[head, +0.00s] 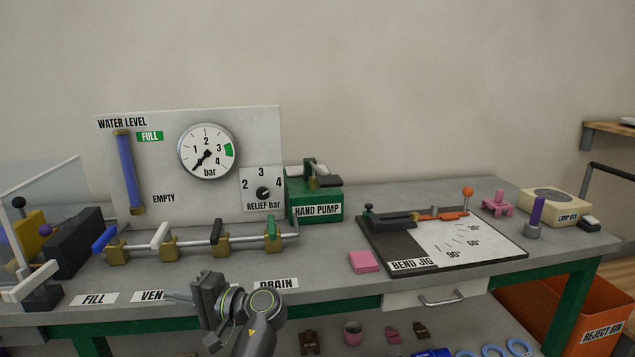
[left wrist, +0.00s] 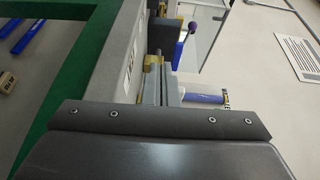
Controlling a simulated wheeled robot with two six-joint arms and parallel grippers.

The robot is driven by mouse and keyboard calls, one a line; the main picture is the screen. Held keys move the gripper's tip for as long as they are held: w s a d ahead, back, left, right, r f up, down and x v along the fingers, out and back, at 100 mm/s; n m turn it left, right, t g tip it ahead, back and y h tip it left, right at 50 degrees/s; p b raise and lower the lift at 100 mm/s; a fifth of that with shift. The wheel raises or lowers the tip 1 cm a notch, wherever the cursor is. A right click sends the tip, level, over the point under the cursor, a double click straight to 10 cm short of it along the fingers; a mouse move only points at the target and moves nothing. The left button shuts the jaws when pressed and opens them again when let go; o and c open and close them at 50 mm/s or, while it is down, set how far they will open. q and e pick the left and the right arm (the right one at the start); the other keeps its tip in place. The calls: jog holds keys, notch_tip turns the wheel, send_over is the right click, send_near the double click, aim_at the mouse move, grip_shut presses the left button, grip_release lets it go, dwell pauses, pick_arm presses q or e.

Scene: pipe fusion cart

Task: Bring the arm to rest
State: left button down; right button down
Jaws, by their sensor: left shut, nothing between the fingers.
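My left gripper (head: 187,297) is shut and empty. My left arm comes up from the bottom of the picture. In the left wrist view the dark gripper body (left wrist: 160,120) fills the lower part, and the bench edge lies beyond it. My right gripper does not show in either view.
The grey bench (head: 330,277) carries a valve row (head: 195,241), a gauge panel (head: 262,130), a green hand pump (head: 315,200) and a bend jig (head: 400,258). An orange reject bin (head: 590,300) stands at right.

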pick_arm(q)
jog(key=s+a+f+n+g+h, duration=0.1)
jog(key=s+a+f+h, duration=0.35)
jog(key=s+f, duration=0.45)
jog(key=s+a+f+n+h, duration=0.1)
jog(key=s+a+f+h, duration=0.35)
jog(key=f, duration=0.75)
jog(key=s+d+f+n+h, duration=0.1)
jog(key=s+d+h, duration=0.2)
jog(key=s, duration=1)
jog(key=s+d+f+h, duration=0.1)
jog(key=s+d+h, duration=0.15)
jog(key=s, duration=0.95)
notch_tip(320, 180, down, 21)
jog(key=a+h+p, duration=0.1)
jog(key=a+p, duration=0.1)
jog(key=p, duration=0.3)
jog(key=s+d+f+g+p, duration=0.1)
jog(key=s+f+p, duration=0.2)
jog(key=s+f, duration=0.8)
jog(key=s, duration=0.4)
jog(key=shift+s+d+f+g+h+p, duration=0.2)
jog(key=shift+d+g+h+p, duration=0.1)
jog(key=shift+d+g+h, duration=0.1)
